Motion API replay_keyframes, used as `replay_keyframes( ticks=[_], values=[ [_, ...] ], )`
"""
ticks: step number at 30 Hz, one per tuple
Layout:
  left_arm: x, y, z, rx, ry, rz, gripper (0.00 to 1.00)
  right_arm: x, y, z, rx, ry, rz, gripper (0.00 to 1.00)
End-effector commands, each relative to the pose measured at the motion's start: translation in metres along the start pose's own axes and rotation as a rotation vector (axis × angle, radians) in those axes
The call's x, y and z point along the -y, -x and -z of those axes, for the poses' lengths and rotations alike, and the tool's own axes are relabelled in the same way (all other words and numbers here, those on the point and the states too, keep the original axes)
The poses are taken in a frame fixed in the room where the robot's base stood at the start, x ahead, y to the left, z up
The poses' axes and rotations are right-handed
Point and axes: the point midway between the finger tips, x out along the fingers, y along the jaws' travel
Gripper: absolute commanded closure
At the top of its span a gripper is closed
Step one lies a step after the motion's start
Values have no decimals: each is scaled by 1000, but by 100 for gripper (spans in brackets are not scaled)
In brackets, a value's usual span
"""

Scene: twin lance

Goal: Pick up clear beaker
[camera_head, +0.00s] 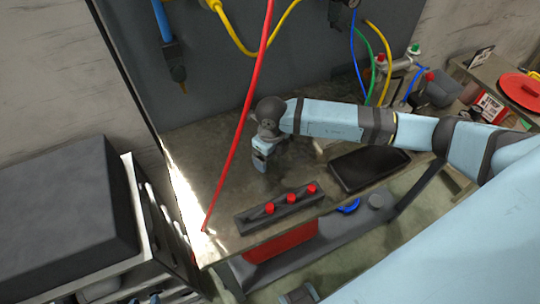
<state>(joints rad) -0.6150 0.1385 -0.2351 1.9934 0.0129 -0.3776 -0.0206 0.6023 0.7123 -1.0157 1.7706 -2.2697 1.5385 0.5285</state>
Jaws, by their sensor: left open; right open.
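I cannot make out a clear beaker anywhere in this view; one may be hidden by my arm or too faint to see. My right arm reaches in from the right over the worn metal worktop (220,180). Its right gripper (261,165) is open and points down over the middle of the worktop. The surface close around its fingers is dim, and I see nothing held between them. I cannot identify my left gripper in this view.
A red hose (240,130) hangs just left of my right gripper. A dark block with red knobs (280,209) stands at the front edge. A black flat tray (368,169) lies to the right. A dark-topped cabinet (65,215) stands at the lower left.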

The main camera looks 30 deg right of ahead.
Motion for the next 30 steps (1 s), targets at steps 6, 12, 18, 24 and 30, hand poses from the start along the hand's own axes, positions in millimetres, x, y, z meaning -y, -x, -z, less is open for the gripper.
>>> replay_keyframes(
  ticks=[6,12,18,24,30],
  values=[
    [0,0,1,-1,-1,1,57,0,-7,0,0,1,0,13],
    [1,0,1,-1,-1,1,57,0,-7,0,0,0,0,36],
    [1,0,1,-1,-1,1,57,0,-7,0,0,0,0,66],
    [1,0,1,-1,-1,1,57,0,-6,0,0,0,0,66],
    [1,-1,0,-1,-1,1,57,0,3,-1,2,0,0,66]
  ],
)
